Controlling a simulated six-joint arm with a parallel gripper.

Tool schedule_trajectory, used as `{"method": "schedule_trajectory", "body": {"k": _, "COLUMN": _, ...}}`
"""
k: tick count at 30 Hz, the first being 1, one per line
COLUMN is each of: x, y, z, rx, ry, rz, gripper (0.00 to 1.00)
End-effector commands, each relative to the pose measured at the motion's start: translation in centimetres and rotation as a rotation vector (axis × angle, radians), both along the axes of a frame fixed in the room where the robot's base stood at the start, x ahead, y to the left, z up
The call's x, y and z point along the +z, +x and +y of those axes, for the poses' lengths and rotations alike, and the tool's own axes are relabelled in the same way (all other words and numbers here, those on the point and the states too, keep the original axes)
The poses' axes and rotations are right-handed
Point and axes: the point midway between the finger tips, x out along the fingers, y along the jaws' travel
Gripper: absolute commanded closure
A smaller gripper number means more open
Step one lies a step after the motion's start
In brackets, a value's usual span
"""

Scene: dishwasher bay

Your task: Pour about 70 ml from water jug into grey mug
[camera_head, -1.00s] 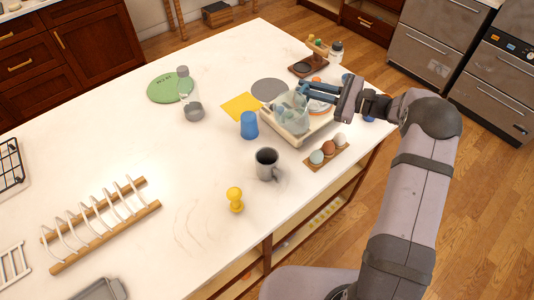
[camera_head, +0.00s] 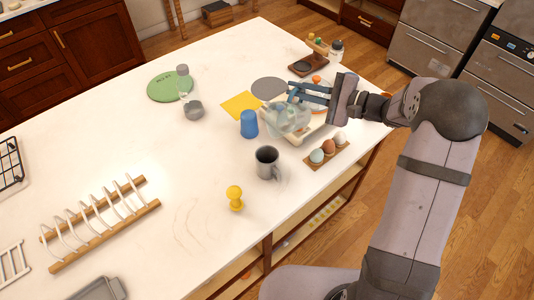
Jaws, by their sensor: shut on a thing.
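The water jug (camera_head: 285,119) is a clear, bluish vessel, tilted with its mouth toward the lower left. My gripper (camera_head: 292,93) is shut on it near its upper right side and holds it above a pale tray (camera_head: 308,134). The grey mug (camera_head: 266,162) stands upright on the white counter, below and to the left of the jug, with its handle toward the lower right. The jug and mug are apart. The water level in the jug and the inside bottom of the mug cannot be made out.
A blue cup (camera_head: 249,124) stands just left of the jug. An egg holder (camera_head: 326,152) with several eggs lies right of the mug. A yellow knobbed object (camera_head: 235,198) stands below left of the mug.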

Motion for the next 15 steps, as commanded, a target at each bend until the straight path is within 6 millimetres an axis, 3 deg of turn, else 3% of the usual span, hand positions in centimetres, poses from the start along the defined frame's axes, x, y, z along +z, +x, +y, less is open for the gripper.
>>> {"method": "schedule_trajectory", "body": {"k": 15, "x": 0.16, "y": -0.63, "z": 0.41, "rx": 0.001, "ry": -0.038, "rz": -0.068, "gripper": 1.0}}
